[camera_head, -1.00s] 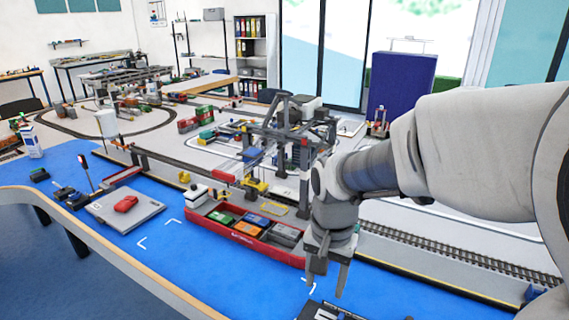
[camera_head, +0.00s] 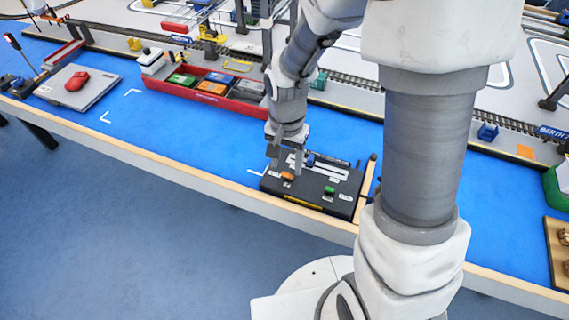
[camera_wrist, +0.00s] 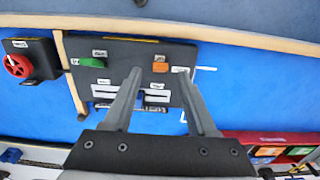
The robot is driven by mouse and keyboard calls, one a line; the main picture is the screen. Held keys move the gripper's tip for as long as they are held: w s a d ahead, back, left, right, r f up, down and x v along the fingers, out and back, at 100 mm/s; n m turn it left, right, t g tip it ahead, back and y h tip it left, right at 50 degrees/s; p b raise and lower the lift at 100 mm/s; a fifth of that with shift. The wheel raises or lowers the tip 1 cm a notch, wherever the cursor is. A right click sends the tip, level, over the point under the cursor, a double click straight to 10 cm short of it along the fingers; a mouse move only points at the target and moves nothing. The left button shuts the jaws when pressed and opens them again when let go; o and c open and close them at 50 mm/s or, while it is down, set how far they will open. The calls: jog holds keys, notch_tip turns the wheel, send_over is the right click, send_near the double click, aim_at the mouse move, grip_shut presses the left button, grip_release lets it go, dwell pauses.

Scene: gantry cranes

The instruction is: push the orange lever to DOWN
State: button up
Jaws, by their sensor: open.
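The orange lever (camera_head: 287,176) is a small block on the left part of a black control box (camera_head: 310,207) on the blue table top. In the wrist view the orange lever (camera_wrist: 160,66) lies just beyond the fingertips, between their lines and nearer the right-hand finger. My gripper (camera_head: 286,162) is open and empty, above the box's left part and close to the lever. Its two fingers (camera_wrist: 158,72) point toward the box. Whether a finger touches the lever cannot be told. The labels beside the lever are too small to read.
The box also carries a green lever (camera_head: 329,190) and a blue one (camera_head: 310,159). A red ship (camera_head: 222,98) with containers lies behind at the left. A red knob (camera_wrist: 17,66) stands beside the box in the wrist view. Blue table left of the box is clear.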

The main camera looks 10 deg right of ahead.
aim_at(286, 173)
jog(key=shift+f, duration=2.2)
jog(key=shift+c, duration=0.3)
grip_shut()
